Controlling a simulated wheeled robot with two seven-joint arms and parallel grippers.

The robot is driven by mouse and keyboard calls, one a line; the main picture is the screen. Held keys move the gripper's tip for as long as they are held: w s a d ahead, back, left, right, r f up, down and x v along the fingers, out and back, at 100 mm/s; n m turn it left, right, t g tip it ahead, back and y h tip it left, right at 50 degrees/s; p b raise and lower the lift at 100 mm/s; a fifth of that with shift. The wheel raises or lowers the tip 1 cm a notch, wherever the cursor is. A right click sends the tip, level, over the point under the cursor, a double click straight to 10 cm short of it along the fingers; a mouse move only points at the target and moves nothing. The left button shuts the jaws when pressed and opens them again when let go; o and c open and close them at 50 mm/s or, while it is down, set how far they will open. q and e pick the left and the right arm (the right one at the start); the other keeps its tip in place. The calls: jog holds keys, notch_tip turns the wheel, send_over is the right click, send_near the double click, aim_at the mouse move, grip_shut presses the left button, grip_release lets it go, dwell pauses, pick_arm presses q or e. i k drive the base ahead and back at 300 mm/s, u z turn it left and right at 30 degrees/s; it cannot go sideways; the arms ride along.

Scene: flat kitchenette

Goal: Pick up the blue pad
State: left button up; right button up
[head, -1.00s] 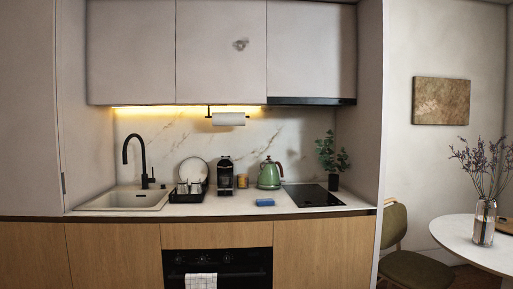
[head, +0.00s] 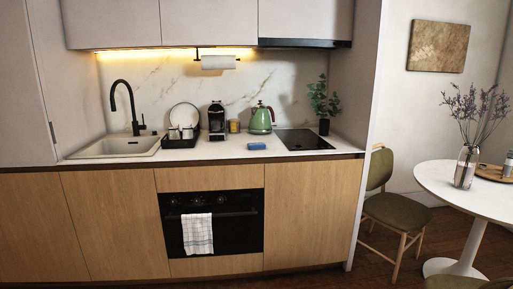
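The blue pad (head: 257,146) lies flat on the white kitchen counter (head: 215,153), near its front edge. It is in front of the green kettle (head: 261,119) and left of the black hob (head: 303,140). Nothing covers it. Neither of my grippers shows in the head view, and the counter is some distance away.
A coffee machine (head: 217,121), a dish rack (head: 180,141) and a sink (head: 116,146) stand left of the pad. A plant (head: 323,100) is by the hob. A chair (head: 388,205) and round table (head: 437,180) stand at right. The counter around the pad is clear.

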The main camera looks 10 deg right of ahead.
aim_at(259, 145)
jog(key=z, duration=0.1)
jog(key=i, duration=2.7)
jog(key=u, duration=0.05)
